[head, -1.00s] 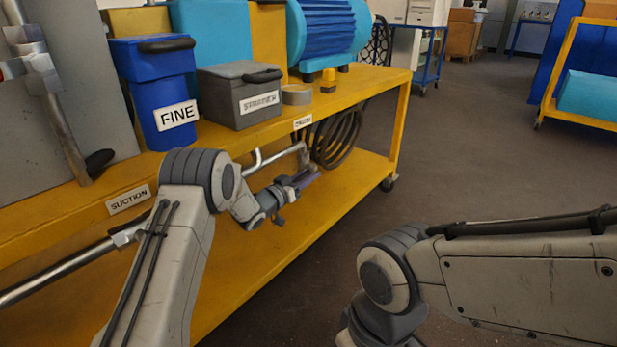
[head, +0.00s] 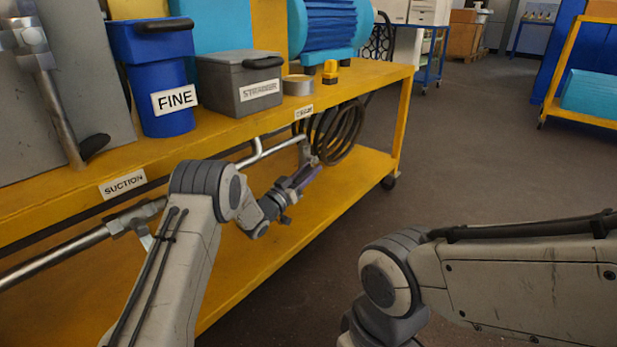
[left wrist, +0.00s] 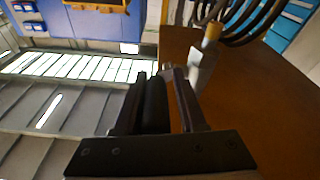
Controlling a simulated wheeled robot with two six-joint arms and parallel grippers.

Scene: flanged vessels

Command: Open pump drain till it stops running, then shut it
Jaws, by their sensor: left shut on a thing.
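My left gripper (head: 308,177) is by the silver pipe end (head: 304,150), under the top shelf of the yellow cart. In the left wrist view its fingers (left wrist: 160,100) are shut on a dark handle (left wrist: 154,104), a rounded bar lying between them. A pale metal fitting (left wrist: 200,68) with a yellow part stands just beyond the fingertips. The silver drain pipe (head: 270,152) runs under the shelf, below a small white label I cannot read clearly. The pipe's outlet and any flow are too small to tell. My right gripper is out of view; only its arm shows.
The yellow cart's top (head: 225,130) carries a blue FINE bin (head: 160,75), a grey lidded box (head: 240,85) and a blue pump motor (head: 330,25). Dark coiled hose (head: 340,132) hangs beside the pipe end. The floor (head: 470,140) to the right is clear.

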